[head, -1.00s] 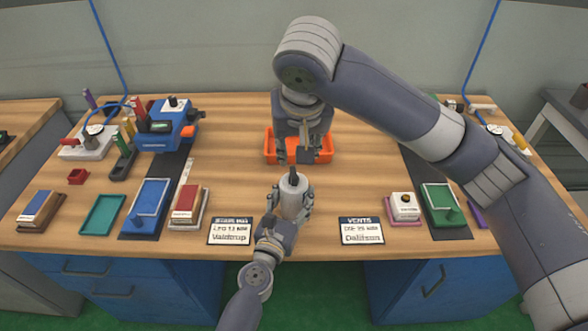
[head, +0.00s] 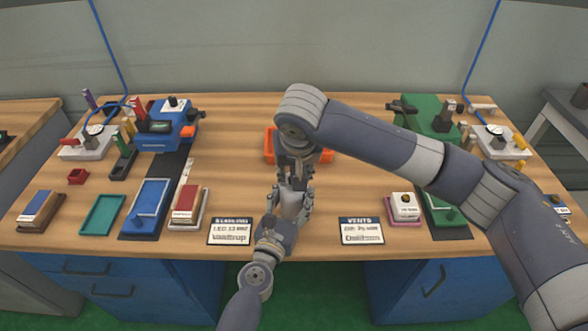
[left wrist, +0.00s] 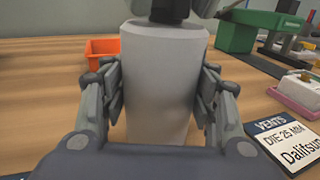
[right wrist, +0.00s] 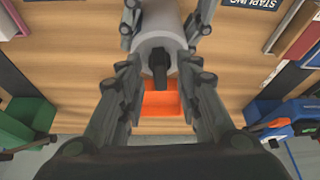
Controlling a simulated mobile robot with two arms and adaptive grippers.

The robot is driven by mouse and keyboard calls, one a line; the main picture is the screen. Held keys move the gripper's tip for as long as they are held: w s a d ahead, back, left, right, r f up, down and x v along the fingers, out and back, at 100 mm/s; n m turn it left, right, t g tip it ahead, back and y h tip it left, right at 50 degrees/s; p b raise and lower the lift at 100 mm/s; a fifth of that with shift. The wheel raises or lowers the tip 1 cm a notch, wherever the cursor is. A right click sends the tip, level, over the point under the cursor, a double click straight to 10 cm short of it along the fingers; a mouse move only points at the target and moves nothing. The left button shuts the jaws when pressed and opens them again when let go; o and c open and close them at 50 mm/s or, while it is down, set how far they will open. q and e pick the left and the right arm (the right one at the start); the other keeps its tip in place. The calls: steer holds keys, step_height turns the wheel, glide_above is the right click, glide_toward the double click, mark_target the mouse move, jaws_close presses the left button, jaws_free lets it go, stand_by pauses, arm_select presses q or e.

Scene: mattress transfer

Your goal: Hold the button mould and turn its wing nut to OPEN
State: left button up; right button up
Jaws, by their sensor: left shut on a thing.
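The button mould is a light grey upright cylinder (left wrist: 165,85), with a dark wing nut (right wrist: 160,65) on its top. My left gripper (head: 292,208) is shut around the mould's sides; its fingers (left wrist: 160,90) press on it from left and right. My right gripper (head: 295,183) points down from above the mould. In the right wrist view its fingers (right wrist: 160,80) stand apart, one on each side of the wing nut, with gaps showing. Whether they touch it is not clear. The nut is mostly hidden in the head view.
An orange bin (head: 268,145) stands behind the mould, partly hidden by my right arm. Two printed cards, a left one (head: 230,231) and a VENTS one (head: 361,231), lie at the front edge. A blue machine (head: 168,125) is at left, a green one (head: 428,118) at right.

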arm_select(q)
steer(key=shift+r, duration=0.15)
arm_select(e)
jaws_close()
steer(key=n+y, duration=0.1)
steer(key=n, duration=0.3)
steer(key=shift+d, duration=0.15)
steer(key=n+y, duration=0.1)
steer(key=n, duration=0.1)
steer(key=n+g, duration=0.1)
steer(key=n, duration=0.1)
steer(key=shift+w+d+n+g+y, duration=0.1)
steer(key=shift+w+n+g+y, duration=0.05)
steer(key=shift+n+g+y, duration=0.2)
steer(key=n+g+y, duration=0.1)
steer(key=n, duration=0.3)
steer(key=shift+w, duration=0.15)
steer(key=shift+w+d+n+g, duration=0.1)
steer(key=shift+n+g, duration=0.45)
steer(key=shift+n, duration=0.8)
steer(key=shift+w+n+g, duration=0.1)
steer(key=shift+n+g, duration=0.4)
steer(key=shift+n, duration=0.8)
